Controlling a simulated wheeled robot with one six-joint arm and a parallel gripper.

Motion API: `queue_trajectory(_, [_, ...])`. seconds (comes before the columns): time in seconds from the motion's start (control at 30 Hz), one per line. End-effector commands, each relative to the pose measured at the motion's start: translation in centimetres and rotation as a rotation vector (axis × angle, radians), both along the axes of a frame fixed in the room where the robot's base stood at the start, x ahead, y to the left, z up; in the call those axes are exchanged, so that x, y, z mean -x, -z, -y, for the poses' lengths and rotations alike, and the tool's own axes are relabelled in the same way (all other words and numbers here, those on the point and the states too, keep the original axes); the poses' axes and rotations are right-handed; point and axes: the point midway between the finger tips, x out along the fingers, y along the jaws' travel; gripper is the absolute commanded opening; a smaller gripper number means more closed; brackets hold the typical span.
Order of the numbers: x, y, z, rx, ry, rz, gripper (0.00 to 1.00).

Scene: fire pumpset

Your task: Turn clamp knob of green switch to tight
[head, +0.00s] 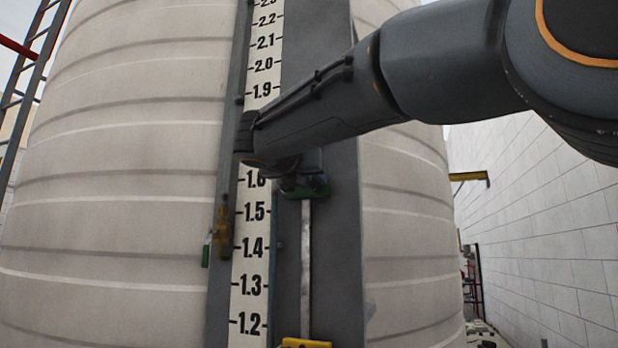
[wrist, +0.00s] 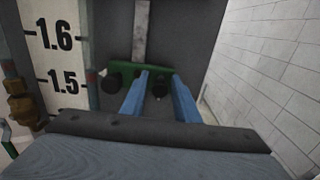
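The green switch (head: 315,190) is mounted on a pale vertical rail on the dark panel, partly hidden behind my arm in the head view. In the wrist view, the green switch (wrist: 124,68) shows with two dark round knobs, a left knob (wrist: 111,84) and a right knob (wrist: 160,90). My gripper (wrist: 161,75) has two blue fingers, spread apart and pointing at the switch. The right knob appears between the fingers. I cannot tell whether they touch it or which knob is the clamp knob. The fingers are hidden in the head view.
A level scale (head: 252,250) runs beside the panel on the large pale tank (head: 120,180). A brass valve (head: 223,225) with a green handle sits left of the scale. A yellow switch (head: 305,344) is lower on the rail. A block wall (head: 545,225) stands at right.

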Motion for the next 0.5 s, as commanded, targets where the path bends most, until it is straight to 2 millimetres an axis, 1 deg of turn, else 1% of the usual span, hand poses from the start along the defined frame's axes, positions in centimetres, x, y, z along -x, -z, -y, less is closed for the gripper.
queue_trajectory(0.23, [-0.10,0.01,0.02,-0.001,-0.001,0.000,0.28])
queue_trajectory(0.27, [-0.09,0.01,0.02,-0.001,-0.001,0.000,0.25])
queue_trajectory(0.4, [-0.08,0.01,0.02,-0.001,-0.001,0.000,0.01])
queue_trajectory(0.5, [-0.08,0.01,-0.01,-0.001,-0.001,0.000,0.00])
